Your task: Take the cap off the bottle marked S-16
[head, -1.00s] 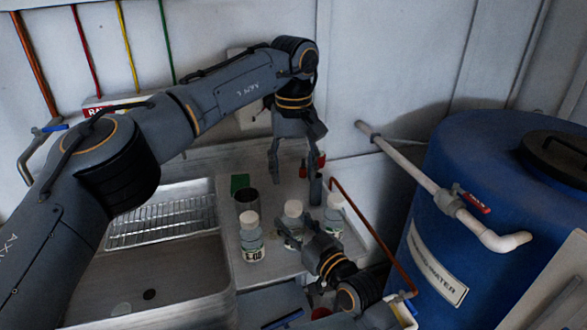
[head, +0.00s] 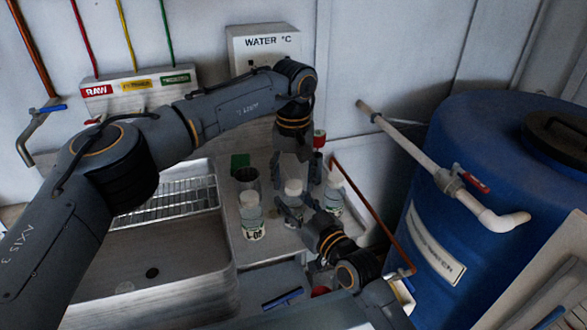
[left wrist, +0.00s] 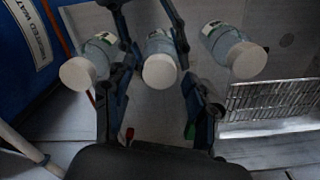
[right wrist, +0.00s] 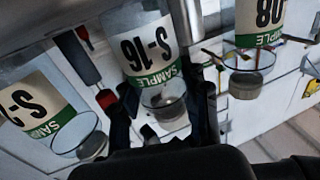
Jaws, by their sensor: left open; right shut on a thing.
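The bottle marked S-16 (right wrist: 150,48) is the middle of three clear sample bottles, with its label facing the right wrist camera. Its white cap (head: 293,187) is on; in the left wrist view the cap (left wrist: 160,71) lies between the fingers. My right gripper (head: 297,211) is shut around the bottle's body from the front right. My left gripper (head: 296,178) is open, pointing down over the capped bottle, with its fingers on either side of the cap. Whether a finger touches the cap cannot be told.
A capped bottle (head: 251,217) marked 08 stands left of it, another capped bottle (head: 334,190) close on the right. A sink (head: 150,255) lies left; a blue barrel (head: 475,180) stands right.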

